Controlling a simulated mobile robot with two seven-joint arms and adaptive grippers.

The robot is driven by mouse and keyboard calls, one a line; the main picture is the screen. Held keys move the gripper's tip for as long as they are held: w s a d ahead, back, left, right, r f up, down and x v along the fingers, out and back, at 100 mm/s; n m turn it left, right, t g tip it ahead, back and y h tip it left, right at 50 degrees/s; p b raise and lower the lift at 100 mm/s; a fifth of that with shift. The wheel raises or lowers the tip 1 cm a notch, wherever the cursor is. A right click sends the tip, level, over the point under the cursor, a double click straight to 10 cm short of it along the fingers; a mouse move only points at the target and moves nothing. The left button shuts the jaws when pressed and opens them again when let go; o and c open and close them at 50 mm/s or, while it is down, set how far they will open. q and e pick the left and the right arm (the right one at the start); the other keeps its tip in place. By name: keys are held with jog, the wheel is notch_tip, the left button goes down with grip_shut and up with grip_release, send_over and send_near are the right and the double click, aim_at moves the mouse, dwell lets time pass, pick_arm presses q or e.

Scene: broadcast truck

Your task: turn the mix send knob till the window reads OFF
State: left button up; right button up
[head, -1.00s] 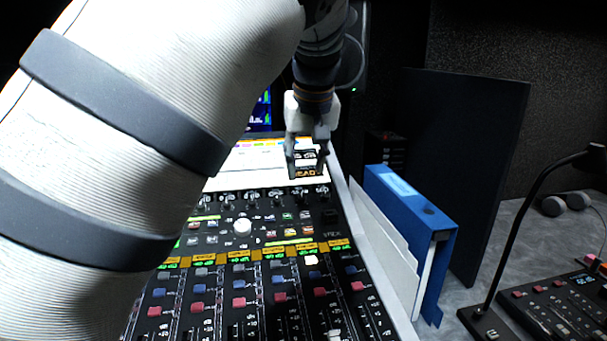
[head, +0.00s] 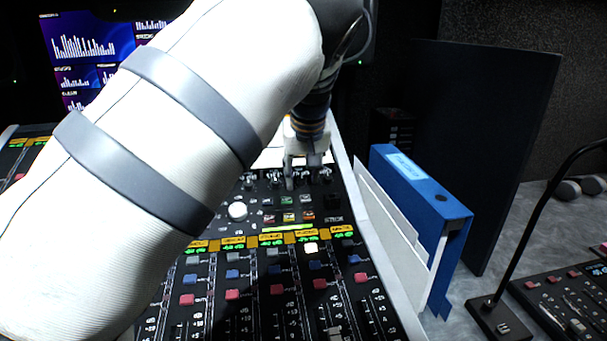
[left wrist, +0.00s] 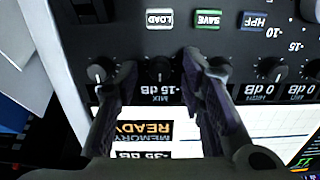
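The mix send knob (left wrist: 158,70) is a small dark knob with a pale pointer line, marked MIX, in the upside-down left wrist view. Its small window (left wrist: 160,91) appears to read -15 dB. My left gripper (left wrist: 158,85) is open, one finger on each side of this knob. I cannot tell whether either finger touches it. In the head view my left gripper (head: 305,176) is low over the knob row at the far end of the console (head: 290,255), and its fingers hide the knob. My right gripper is in neither current view.
Neighbouring knobs (left wrist: 100,72) (left wrist: 268,68) sit close outside both fingers. LOAD, SAVE and HPF buttons (left wrist: 208,19) lie beyond them. A blue binder (head: 425,205) and white sheets (head: 390,220) stand right of the console. A dark microphone stand (head: 497,318) is further right.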

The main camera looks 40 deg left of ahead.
pick_arm(q)
grip_shut()
jog(key=shift+r+n, duration=0.1)
jog(key=shift+n, duration=0.2)
pick_arm(e)
jog(key=shift+w+r, duration=0.1)
jog(key=shift+w, duration=0.05)
pick_arm(q)
jog(key=shift+n, duration=0.9)
jog(key=n, duration=0.2)
jog(key=shift+n+p, duration=0.4)
jog(key=n, duration=0.3)
jog(key=shift+s, duration=0.1)
jog(key=shift+n, duration=1.7)
pick_arm(e)
jog(key=shift+w+r+t, duration=0.3)
jog(key=shift+w+r, duration=0.2)
